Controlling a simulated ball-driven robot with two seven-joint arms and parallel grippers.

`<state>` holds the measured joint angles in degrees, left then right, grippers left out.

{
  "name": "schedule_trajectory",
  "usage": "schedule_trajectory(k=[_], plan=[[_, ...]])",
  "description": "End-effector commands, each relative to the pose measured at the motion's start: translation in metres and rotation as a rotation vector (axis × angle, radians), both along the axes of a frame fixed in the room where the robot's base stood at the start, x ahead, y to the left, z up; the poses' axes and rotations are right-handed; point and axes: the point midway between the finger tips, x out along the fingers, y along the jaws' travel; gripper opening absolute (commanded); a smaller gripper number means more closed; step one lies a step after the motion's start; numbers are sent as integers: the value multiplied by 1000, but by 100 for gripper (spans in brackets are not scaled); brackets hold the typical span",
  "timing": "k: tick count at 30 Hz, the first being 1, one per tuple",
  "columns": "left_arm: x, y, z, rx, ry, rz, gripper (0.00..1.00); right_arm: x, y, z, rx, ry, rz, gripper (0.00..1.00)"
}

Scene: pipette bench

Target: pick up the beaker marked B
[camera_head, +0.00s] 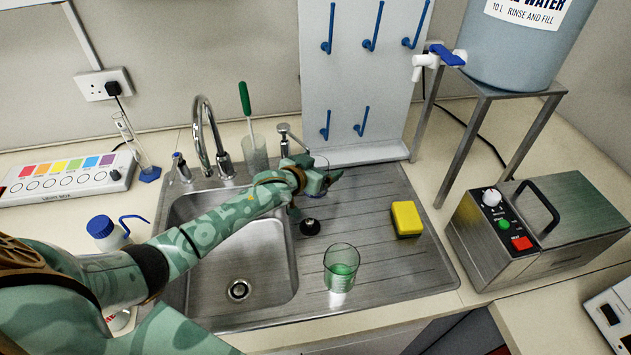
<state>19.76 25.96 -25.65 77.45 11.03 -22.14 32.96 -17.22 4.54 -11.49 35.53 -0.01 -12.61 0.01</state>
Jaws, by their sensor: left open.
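A clear glass beaker (341,268) with a green tint stands upright on the ribbed draining board (400,270), right of the sink bowl. No letter B can be read on it from here. My left gripper (318,190) is open and reaches over the back of the draining board, behind the beaker and apart from it. Its fingers are small and partly hidden by the wrist. My right gripper is out of view.
A sink bowl (240,245) with a curved tap (203,135) lies left of the beaker. A yellow sponge (406,218) and a black round stopper (310,227) are on the draining board. A glass holder (254,155) with a green-handled brush stands behind. A metal bath (540,230) is right.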

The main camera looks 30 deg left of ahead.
Motion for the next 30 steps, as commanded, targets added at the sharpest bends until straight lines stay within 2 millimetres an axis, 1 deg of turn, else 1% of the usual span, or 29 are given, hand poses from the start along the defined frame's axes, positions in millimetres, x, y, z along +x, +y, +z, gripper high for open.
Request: schedule_trajectory(k=[6, 8, 9, 11, 12, 13, 14, 22, 27, 28, 30], plan=[[1, 0, 0, -1, -1, -1, 88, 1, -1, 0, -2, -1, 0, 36], [1, 0, 1, 0, 0, 0, 71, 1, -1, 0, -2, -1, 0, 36], [1, 0, 1, 0, 0, 0, 60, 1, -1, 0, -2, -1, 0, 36], [1, 0, 0, 0, 0, 0, 43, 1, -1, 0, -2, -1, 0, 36], [1, 0, 0, 0, 0, 0, 38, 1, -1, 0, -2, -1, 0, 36], [1, 0, 0, 0, 0, 0, 38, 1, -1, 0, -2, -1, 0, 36], [1, 0, 1, 0, -1, 0, 34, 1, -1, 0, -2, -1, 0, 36], [1, 0, 3, 0, -1, 0, 34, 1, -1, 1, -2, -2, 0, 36], [0, 0, 20, 0, -3, 0, 34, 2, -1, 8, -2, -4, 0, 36], [-7, 1, 16, 0, 2, -1, 34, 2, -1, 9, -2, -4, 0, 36], [-21, 3, 16, -1, 2, -1, 34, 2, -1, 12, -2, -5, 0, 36]])
